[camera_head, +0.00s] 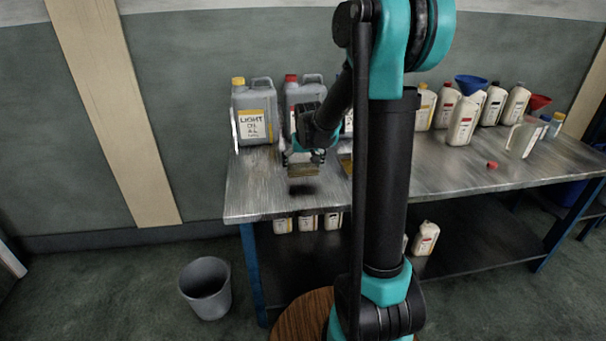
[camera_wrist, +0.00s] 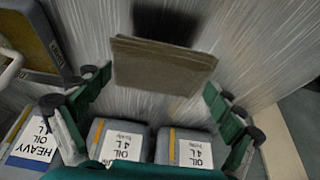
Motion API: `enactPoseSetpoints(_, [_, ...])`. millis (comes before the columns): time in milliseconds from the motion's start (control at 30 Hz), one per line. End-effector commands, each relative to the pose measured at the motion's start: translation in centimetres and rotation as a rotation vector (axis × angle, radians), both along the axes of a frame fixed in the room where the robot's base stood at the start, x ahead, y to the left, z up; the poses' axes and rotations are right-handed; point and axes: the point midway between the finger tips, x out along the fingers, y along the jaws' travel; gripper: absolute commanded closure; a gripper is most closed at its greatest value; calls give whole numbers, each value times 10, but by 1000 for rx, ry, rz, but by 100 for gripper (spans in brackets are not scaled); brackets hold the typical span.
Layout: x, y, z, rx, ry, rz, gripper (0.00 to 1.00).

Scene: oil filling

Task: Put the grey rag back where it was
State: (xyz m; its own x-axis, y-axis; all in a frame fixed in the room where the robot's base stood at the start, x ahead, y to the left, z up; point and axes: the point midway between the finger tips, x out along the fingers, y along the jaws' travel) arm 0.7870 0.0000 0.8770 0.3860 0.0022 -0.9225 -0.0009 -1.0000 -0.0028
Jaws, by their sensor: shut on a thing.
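The grey rag shows as a flat, brownish-grey folded piece in the head view (camera_head: 303,170) and in the wrist view (camera_wrist: 162,62). My gripper (camera_head: 303,158) is shut on it and holds it above the left part of the metal table (camera_head: 250,198). A dark shadow lies on the tabletop below the rag, so the rag is apart from the surface. In the wrist view my gripper's green fingers (camera_wrist: 158,82) stand to either side of the rag. The spot where they touch it is not clear.
A grey light-oil canister (camera_head: 255,112) and a red-capped canister (camera_head: 305,92) stand behind my gripper. Bottles, a blue funnel (camera_head: 470,84) and a clear jug (camera_head: 523,138) stand at right. A red cap (camera_head: 492,164) lies on the table. A bucket (camera_head: 205,288) stands on the floor.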

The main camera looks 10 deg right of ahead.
Motion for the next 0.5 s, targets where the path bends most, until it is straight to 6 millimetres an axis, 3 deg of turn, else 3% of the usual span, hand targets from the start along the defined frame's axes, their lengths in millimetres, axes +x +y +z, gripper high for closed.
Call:
enactPoseSetpoints(233, [0,0,-31,0,0,0,30])
enactPoseSetpoints(500, [-1,0,-37,0,0,0,30])
